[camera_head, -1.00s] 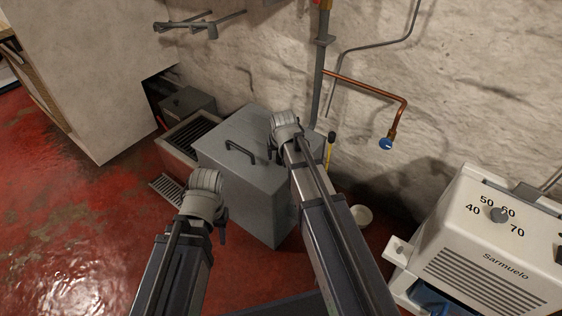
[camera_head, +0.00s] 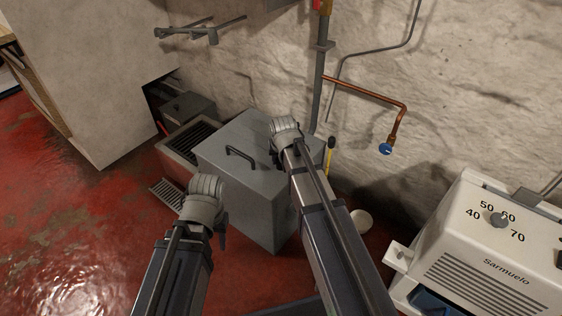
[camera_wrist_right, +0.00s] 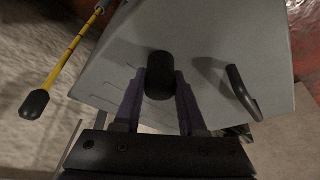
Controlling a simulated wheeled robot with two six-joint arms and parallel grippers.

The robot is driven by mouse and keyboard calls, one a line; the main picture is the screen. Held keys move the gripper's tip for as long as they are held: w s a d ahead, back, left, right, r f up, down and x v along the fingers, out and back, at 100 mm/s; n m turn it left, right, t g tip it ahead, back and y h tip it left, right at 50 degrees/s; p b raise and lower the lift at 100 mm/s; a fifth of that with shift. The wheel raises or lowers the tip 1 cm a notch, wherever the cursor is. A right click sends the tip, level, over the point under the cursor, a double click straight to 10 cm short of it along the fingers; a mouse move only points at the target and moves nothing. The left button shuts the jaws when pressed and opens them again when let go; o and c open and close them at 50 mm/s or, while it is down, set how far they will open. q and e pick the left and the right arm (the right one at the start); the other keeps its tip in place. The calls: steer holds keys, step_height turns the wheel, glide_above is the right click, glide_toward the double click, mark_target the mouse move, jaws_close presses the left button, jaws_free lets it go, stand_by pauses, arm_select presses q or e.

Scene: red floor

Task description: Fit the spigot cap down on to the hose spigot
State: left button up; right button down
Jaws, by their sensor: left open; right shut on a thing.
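My right gripper (camera_wrist_right: 160,82) is shut on a black, rounded cylindrical piece (camera_wrist_right: 160,76), which looks like the spigot cap, above a grey box. In the head view my right forearm and wrist hide that gripper and the cap. A copper pipe on the wall ends in a brass fitting with a blue knob (camera_head: 386,149), to the right of my right arm. It may be the hose spigot, but I cannot tell for sure. My left gripper (camera_head: 222,238) is open, mostly hidden behind its wrist, low in front of the box's left side.
The grey box (camera_head: 275,205) with a dark handle stands under my right wrist. A yellow rod with black ends (camera_wrist_right: 68,62) is beside it. A white heater (camera_head: 480,250) stands at the right. A pale bowl (camera_head: 361,220) lies on the floor. Red floor is clear at left.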

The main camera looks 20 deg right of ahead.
step_height(320, 180, up, 10)
steer(key=p, duration=1)
